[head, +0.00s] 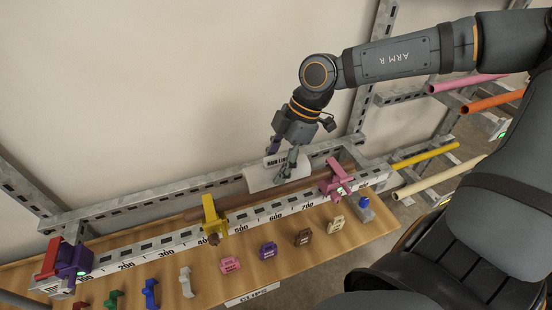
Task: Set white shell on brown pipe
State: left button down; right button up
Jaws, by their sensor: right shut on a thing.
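The white shell (265,179) is a curved white piece with a dark-lettered label, at the middle of the head view. My right gripper (281,163) reaches down from the upper right and is shut on it. The brown pipe (240,204) runs along the rail behind the scale, between the yellow clamp (213,217) and the pink clamp (336,179). The shell is over or against the pipe's right half; I cannot tell whether it rests on it. The fingers hide part of the shell. My left gripper is not in view.
A numbered rail (176,246) spans the wooden bench (200,279). A purple and red clamp (70,260) is at its left end. Several small coloured pieces, including a purple one (268,251), line the front. Coloured pipes, including a yellow one (425,155), lie on racks at right.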

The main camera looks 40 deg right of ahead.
jog(key=shift+w+f, duration=0.2)
jog(key=shift+f, duration=0.3)
jog(key=shift+w+f, duration=0.15)
jog(key=shift+f, duration=0.3)
jog(key=shift+s+f+b, duration=0.35)
jog(key=shift+f+b, duration=0.55)
jog(key=shift+b, duration=0.15)
jog(key=shift+w+f+b, duration=0.2)
jog(key=shift+f+b, duration=0.7)
jog(key=shift+b, duration=0.1)
jog(key=shift+s+f+b, duration=0.15)
jog(key=shift+f+b, duration=0.2)
jog(key=shift+b, duration=0.25)
jog(key=shift+f+b, duration=0.25)
jog(key=shift+b, duration=0.15)
jog(key=o, duration=1.1)
